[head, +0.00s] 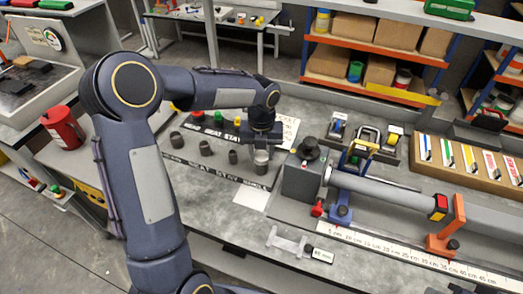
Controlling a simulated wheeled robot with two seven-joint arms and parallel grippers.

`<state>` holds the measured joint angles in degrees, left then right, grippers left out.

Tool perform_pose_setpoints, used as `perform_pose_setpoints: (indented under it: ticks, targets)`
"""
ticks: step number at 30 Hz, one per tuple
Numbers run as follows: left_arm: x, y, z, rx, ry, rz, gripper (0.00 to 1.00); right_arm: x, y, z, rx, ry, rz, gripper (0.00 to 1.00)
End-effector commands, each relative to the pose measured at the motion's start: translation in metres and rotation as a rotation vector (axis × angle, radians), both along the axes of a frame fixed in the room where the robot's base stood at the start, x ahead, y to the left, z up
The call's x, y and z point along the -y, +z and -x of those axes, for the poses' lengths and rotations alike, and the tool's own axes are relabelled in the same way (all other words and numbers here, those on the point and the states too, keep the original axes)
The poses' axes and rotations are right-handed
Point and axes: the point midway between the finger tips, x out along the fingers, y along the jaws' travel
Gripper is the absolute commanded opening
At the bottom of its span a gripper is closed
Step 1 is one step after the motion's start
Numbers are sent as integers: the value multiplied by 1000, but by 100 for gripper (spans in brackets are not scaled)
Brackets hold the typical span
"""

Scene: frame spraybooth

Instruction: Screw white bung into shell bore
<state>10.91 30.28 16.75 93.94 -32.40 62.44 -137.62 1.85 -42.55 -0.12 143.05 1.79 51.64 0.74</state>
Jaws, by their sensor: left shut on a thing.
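My left gripper (262,148) points down over the right part of a dark lettered board and is shut on a pale, short cylinder, which looks like the white bung (261,163). The bung is upright, at or close to the board; I cannot tell whether it touches. A grey tube (380,189), perhaps the shell, lies across the bench to the right. Its left end meets a dark clamp block (303,178). I cannot see its bore. My right gripper is not in view.
Several dark fittings, such as one (205,148), stand on the lettered board (190,163) left of the gripper. Red, green and yellow caps stand behind. An orange stand (445,240) and a white ruler (400,258) lie right. A clear piece (287,242) lies in front.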

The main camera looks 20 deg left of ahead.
Motion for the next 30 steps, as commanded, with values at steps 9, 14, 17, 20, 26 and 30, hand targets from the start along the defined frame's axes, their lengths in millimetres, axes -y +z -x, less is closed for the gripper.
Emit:
perform_pose_setpoints:
  ticks: [9, 14, 17, 20, 26, 30]
  targets:
    - [0, 3, 0, -1, -323, 1, 20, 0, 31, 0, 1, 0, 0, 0]
    - [0, 1, 0, 1, -358, 1, 20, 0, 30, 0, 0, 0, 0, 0]
    - [0, 1, 0, 1, -357, 1, 20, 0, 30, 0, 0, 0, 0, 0]
    - [0, 1, 0, 1, -358, 1, 20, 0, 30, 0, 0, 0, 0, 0]
    - [0, 5, 0, -2, -503, 2, 20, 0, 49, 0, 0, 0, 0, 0]
    - [0, 5, 1, -2, -656, 2, 20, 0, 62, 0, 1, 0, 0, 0]
